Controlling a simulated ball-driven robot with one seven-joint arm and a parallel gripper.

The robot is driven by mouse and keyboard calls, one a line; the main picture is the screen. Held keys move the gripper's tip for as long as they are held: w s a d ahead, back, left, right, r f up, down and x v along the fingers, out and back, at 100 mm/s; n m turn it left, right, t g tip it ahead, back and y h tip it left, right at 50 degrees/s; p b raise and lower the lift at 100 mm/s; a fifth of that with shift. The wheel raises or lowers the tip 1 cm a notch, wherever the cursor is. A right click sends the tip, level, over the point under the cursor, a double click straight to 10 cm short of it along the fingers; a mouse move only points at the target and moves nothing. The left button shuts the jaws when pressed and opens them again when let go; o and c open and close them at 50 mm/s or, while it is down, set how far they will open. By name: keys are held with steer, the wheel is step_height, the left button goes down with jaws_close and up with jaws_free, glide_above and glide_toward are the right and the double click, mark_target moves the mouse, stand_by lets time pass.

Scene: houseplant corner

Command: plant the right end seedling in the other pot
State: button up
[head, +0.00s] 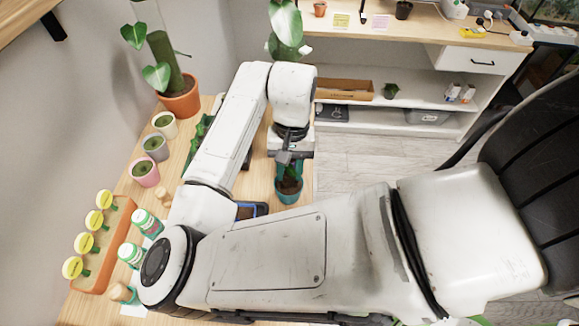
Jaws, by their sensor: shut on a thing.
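My gripper (289,163) points down over a teal pot (288,197) near the right edge of the wooden table. It is shut on a small green seedling (291,173), mostly hidden by the fingers. The seedling's lower part is at the pot's mouth; I cannot tell whether it touches the soil. A dark tray with green seedlings (199,131) shows only in part behind my arm, so its row cannot be read fully.
A cream pot (165,128), a grey pot (155,153) and a pink pot (145,178) stand along the left. A large terracotta plant pot (181,103) is at the back. Yellow-topped markers stand in an orange trough (124,218), beside white-and-green bottles (145,222). A blue-edged item (262,209) is partly hidden.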

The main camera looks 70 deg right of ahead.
mark_target(290, 172)
steer(key=shift+f+b, duration=0.55)
steer(key=shift+f, duration=0.4)
steer(key=o, duration=1.1)
steer(key=shift+o, duration=0.3)
steer(key=o, duration=0.3)
steer(key=shift+r, duration=0.15)
steer(key=shift+r+p, duration=3.2)
steer(key=shift+r, duration=0.2)
